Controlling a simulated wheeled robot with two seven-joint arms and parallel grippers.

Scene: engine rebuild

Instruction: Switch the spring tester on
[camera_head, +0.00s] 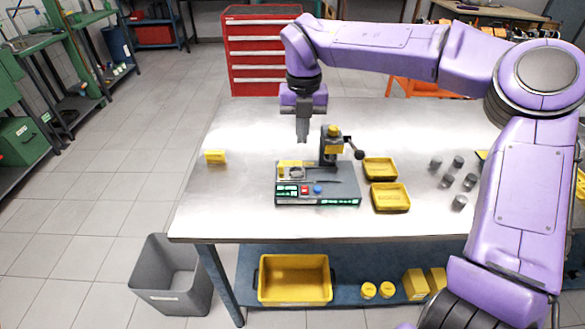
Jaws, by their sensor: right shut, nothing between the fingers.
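The spring tester (335,196) stands on the metal workbench, with a grey base, an upright post with a yellow top and a black-knobbed lever on its right side. Its front panel has lit green displays, a red button (305,190) and a blue button (317,190). My right gripper (302,138) points down above and behind the tester's left part, apart from it. It is shut and empty. My left gripper is not in view.
Two yellow trays (390,208) stand right of the tester, and several grey cylinders (459,202) stand farther right. A small yellow block (215,156) lies at the left. A grey bin (170,285) stands on the floor.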

